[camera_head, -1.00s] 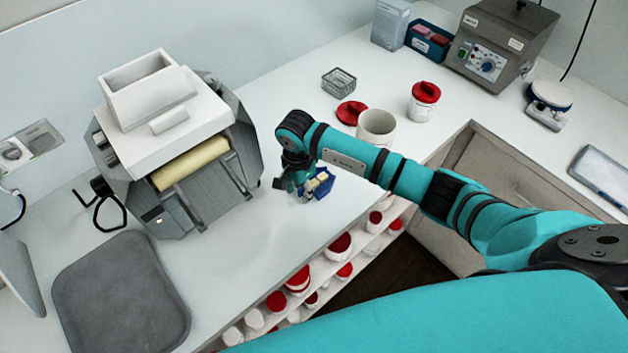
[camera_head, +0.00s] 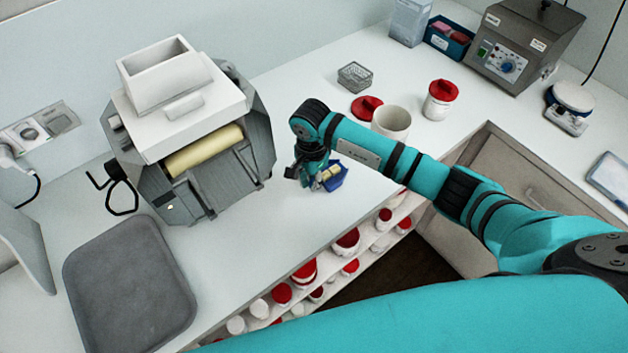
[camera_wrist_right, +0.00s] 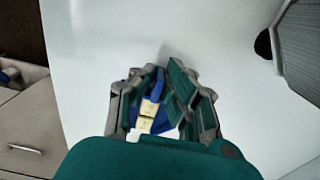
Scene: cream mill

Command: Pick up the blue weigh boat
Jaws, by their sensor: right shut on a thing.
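The blue weigh boat (camera_head: 337,183) is on or just above the white bench, right of the roller mill; I cannot tell whether it touches the bench. It holds pale yellow pieces. My right gripper (camera_head: 318,180) reaches down at its left side and is shut on it. In the right wrist view the blue boat (camera_wrist_right: 157,84) shows between the green-padded fingers of the gripper (camera_wrist_right: 158,90), which hide part of it. My left gripper is not in view.
The roller mill (camera_head: 190,130) stands left of the gripper. A white pot (camera_head: 391,122), a red lid (camera_head: 366,107), a red-lidded jar (camera_head: 440,100) and a wire basket (camera_head: 355,76) are behind it. A grey mat (camera_head: 130,285) lies front left. Shelves of jars are below the bench edge.

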